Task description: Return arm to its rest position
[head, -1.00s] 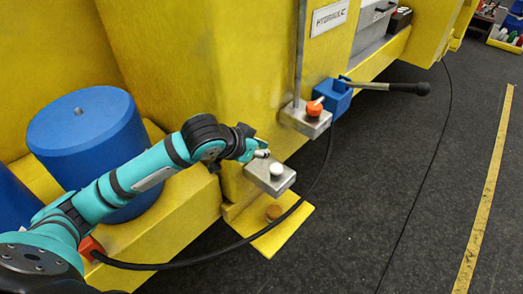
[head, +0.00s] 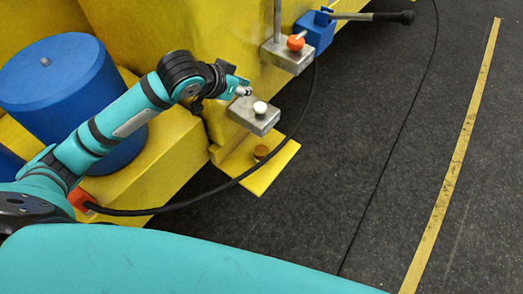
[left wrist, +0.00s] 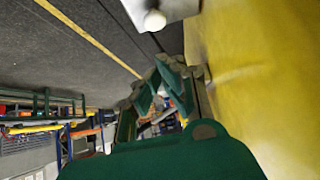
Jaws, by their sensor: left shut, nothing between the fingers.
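My left arm comes in from the left in the head view. Its gripper (head: 244,91) is shut and empty, just above and left of the white knob (head: 260,107) on a grey metal block (head: 250,118). A small gap seems to lie between gripper and knob. In the left wrist view, the gripper's dark green fingers (left wrist: 165,82) show at the middle, and the white knob (left wrist: 155,20) is at the top. My right gripper is not in view. A large teal part of mine (head: 170,262) fills the bottom of the head view.
The yellow machine body (head: 180,30) and a blue cylinder (head: 60,85) are beside my left arm. An orange knob (head: 296,43) and a blue block (head: 316,32) with a black-handled lever (head: 390,17) stand beyond. A black hose (head: 270,160) curves below. Dark floor (head: 360,120) at right is clear.

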